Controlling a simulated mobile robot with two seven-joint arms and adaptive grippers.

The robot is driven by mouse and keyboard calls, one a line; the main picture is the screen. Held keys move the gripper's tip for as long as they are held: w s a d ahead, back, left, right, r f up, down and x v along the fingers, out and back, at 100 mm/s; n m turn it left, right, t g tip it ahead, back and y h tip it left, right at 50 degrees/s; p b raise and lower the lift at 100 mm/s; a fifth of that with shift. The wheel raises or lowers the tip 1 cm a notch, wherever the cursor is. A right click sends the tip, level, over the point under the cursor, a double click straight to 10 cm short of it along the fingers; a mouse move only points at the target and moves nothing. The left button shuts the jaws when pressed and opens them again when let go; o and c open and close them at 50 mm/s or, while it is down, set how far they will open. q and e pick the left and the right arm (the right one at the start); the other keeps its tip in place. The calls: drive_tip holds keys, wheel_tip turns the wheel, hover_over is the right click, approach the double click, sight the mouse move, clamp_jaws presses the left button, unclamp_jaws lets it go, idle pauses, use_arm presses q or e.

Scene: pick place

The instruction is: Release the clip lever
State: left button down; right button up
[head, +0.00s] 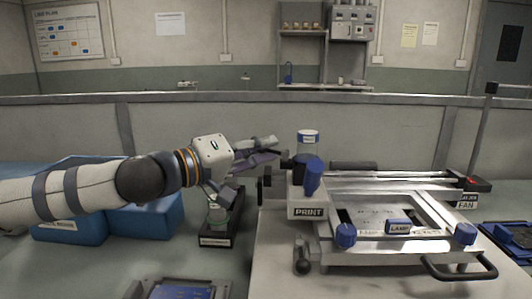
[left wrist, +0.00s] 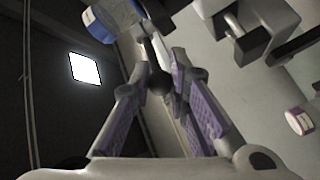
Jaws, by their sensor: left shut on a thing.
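My left gripper (head: 268,150) comes in from the left, at the left side of the printing machine (head: 307,211) and close to its blue-capped cylinder (head: 308,145). In the left wrist view its purple-padded fingers (left wrist: 165,85) are around a lever with a dark ball knob (left wrist: 160,82), which I take as the clip lever. The gripper is shut on it. The fingers partly hide the lever, and its exact angle is unclear. The blue and white cylinder also shows in the left wrist view (left wrist: 112,18). My right gripper is not in view.
The machine has blue knobs (head: 345,235), a flat frame with a LAMP label (head: 399,227) and a black handle (head: 460,268). A blue bin (head: 150,220) and a small black stand (head: 217,240) are at the left. A blue tray (head: 510,237) is at the right.

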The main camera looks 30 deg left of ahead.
use_arm(q)
drive_tip(key=shift+s+d+n+t+y, duration=0.25)
drive_tip(key=shift+n+y, duration=0.45)
drive_tip(key=shift+y, duration=0.35)
drive_tip(key=shift+s+d+n+t+y, duration=0.15)
drive_tip(key=shift+s+n+y, duration=0.15)
drive_tip(key=shift+n+y, duration=0.6)
drive_tip(key=shift+a+y, duration=0.1)
drive_tip(key=shift+y, duration=0.35)
drive_tip(key=c, duration=1.5)
unclamp_jaws()
drive_tip(key=shift+o, duration=0.2)
drive_tip(key=shift+o, duration=1.1)
drive_tip(key=r, duration=0.8)
drive_tip(key=shift+w+a+r, duration=0.2)
drive_tip(key=shift+w+r, duration=0.05)
drive_tip(key=shift+w, duration=0.1)
drive_tip(key=shift+s+d+r, duration=0.2)
drive_tip(key=shift+s+r, duration=0.15)
drive_tip(key=shift+r, duration=0.25)
drive_tip(key=shift+s+d+r, duration=0.2)
drive_tip(key=shift+s+r, duration=0.1)
drive_tip(key=shift+r, duration=0.25)
drive_tip(key=shift+c, duration=1.1)
drive_tip(key=shift+w+a+f, duration=0.2)
drive_tip(key=shift+w+f, duration=0.05)
drive_tip(key=shift+f, duration=0.05)
